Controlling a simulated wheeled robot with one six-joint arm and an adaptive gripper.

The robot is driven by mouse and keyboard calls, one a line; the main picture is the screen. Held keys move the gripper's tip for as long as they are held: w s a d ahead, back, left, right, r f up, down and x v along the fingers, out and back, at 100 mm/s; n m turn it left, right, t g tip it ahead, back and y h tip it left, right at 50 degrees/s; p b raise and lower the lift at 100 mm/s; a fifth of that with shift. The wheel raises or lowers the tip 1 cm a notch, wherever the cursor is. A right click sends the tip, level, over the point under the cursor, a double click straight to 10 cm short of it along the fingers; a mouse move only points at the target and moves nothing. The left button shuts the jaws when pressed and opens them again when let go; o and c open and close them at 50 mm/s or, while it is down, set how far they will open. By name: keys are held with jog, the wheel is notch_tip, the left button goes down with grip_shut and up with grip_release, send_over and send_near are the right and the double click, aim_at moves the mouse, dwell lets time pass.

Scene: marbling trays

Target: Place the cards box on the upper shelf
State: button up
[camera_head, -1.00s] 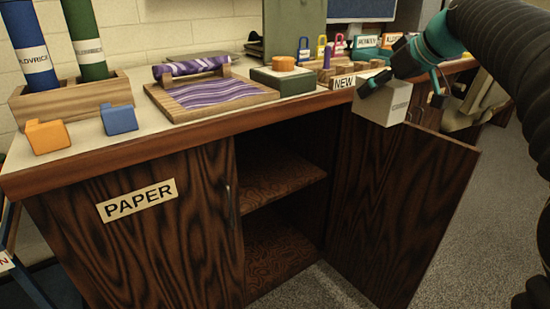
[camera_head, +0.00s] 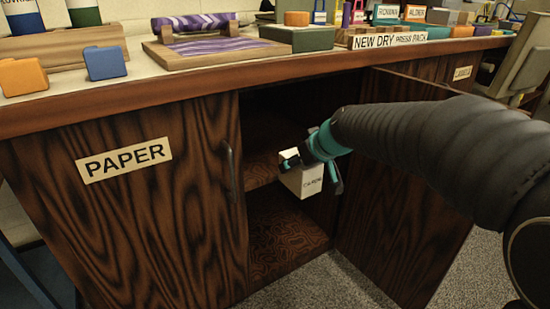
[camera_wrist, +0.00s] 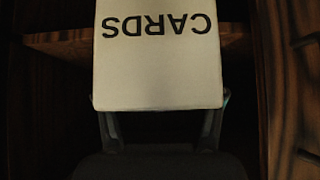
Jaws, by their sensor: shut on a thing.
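The white cards box (camera_head: 304,179) is held by my gripper (camera_head: 313,166) in front of the open cabinet bay. In the wrist view the cards box (camera_wrist: 157,55) fills the upper middle, its CARDS lettering upside down, with a finger of my gripper (camera_wrist: 160,125) on each side. The upper shelf (camera_head: 261,169) shows to the left of the box, at about its height; the box hides part of it. In the wrist view the shelf edge (camera_wrist: 62,37) runs behind the box. I cannot tell how far the box is from the shelf.
The open cabinet door (camera_head: 385,235) stands to the right of the bay. The closed door with the PAPER label (camera_head: 124,160) is on the left. The cabinet floor (camera_head: 285,240) is bare. The countertop (camera_head: 130,98) above holds blocks, a marbling tray and packs.

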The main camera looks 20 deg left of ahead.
jog(key=shift+a+f, duration=0.3)
jog(key=shift+a, duration=0.05)
jog(key=w+a, duration=0.3)
jog(key=w+a+p, duration=0.1)
jog(key=w+a, duration=0.2)
jog(key=a, duration=0.1)
jog(key=w+a, duration=0.3)
jog(key=a, duration=0.1)
jog(key=shift+w+a, duration=0.15)
jog(key=shift+w, duration=0.2)
jog(key=shift+w+a+f, duration=0.25)
jog(key=shift+w+a, duration=0.65)
jog(key=shift+a, duration=0.15)
jog(key=shift+f, duration=0.45)
jog(key=shift+f, duration=0.15)
jog(key=o, duration=1.7)
jog(key=shift+o, duration=0.2)
